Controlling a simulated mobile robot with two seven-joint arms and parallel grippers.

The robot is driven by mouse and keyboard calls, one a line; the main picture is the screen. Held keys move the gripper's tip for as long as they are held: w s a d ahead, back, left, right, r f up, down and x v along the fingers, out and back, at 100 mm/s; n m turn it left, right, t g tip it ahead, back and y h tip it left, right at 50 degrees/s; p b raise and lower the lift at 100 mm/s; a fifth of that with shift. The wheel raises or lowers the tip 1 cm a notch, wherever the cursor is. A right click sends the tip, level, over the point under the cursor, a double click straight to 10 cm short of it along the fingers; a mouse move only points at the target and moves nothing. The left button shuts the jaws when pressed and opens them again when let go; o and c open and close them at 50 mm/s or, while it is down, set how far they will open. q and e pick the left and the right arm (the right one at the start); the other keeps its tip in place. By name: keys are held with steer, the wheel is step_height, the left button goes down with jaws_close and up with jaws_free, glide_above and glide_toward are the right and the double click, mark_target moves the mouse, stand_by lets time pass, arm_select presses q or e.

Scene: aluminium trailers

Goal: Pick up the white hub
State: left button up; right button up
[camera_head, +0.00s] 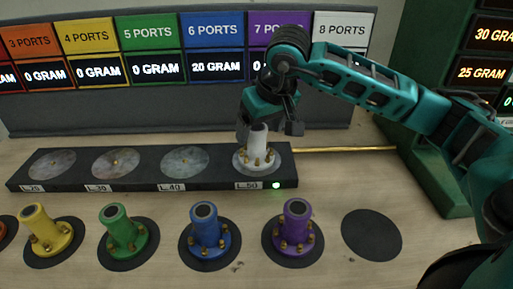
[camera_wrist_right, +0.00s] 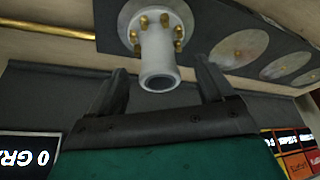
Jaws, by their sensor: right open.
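The white hub (camera_head: 257,152) stands upright on the rightmost pad, marked L.50, of the dark bar (camera_head: 140,182). It has a flanged base with several brass studs and a dark-topped tube. My right gripper (camera_head: 270,132) is at the top of the hub, coming from above and behind. In the right wrist view the hub (camera_wrist_right: 157,45) points its tube toward the space between the two open fingers (camera_wrist_right: 163,82). The fingers stand on either side of the tube end with gaps, not closed on it. My left gripper is not in view.
Yellow (camera_head: 45,230), green (camera_head: 120,230), blue (camera_head: 207,230) and purple (camera_head: 295,228) hubs stand on black discs in front. An empty black disc (camera_head: 371,235) lies at right. A port display panel (camera_head: 190,105) stands behind. A brass rod (camera_head: 345,150) runs right from the bar. A green light (camera_head: 276,185) is lit.

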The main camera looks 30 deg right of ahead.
mark_target(257, 144)
steer(key=x, duration=0.4)
steer(key=shift+w+d+f, duration=0.1)
steer(key=shift+w+f, duration=0.05)
steer(key=shift+w, duration=0.1)
steer(key=shift+c, duration=0.2)
jaws_close()
stand_by(0.5)
